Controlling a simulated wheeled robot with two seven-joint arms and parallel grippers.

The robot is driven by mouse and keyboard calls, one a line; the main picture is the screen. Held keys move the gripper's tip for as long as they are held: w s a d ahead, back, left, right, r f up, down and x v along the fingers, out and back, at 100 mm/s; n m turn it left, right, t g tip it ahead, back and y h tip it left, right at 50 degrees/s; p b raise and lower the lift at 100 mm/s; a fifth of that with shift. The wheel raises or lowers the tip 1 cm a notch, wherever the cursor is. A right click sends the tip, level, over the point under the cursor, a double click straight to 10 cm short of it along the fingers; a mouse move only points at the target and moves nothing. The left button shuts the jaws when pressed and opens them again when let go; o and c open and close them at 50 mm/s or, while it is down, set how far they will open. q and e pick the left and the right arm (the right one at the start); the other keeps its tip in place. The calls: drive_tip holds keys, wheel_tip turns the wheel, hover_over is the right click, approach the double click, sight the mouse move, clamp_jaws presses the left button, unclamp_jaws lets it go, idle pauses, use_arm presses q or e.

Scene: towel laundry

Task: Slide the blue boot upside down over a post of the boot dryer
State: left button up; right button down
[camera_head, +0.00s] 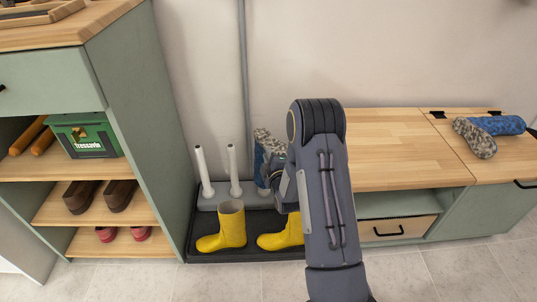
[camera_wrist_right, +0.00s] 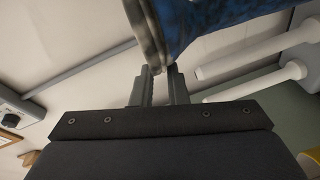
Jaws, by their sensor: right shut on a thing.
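The blue boot (camera_head: 260,160) is upside down, its mottled grey sole (camera_head: 268,138) facing up, at the right end of the boot dryer (camera_head: 210,200). The dryer has a grey base with white posts; two bare ones (camera_head: 203,170) (camera_head: 234,170) stand left of the boot. My right gripper (camera_wrist_right: 160,85) is shut on the boot, by the sole edge (camera_wrist_right: 145,25); blue upper (camera_wrist_right: 215,20) shows beside it. In the head view my right arm hides part of the boot. Whether a post is inside the boot, I cannot tell. My left gripper is not in view.
Yellow boots (camera_head: 231,225) (camera_head: 280,240) stand on the dark tray (camera_head: 240,255) in front of the dryer. A green shelf unit (camera_head: 150,110) is close on the left.

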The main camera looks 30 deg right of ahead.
drive_tip(key=c, duration=1.3)
unclamp_jaws()
drive_tip(key=shift+c, duration=0.2)
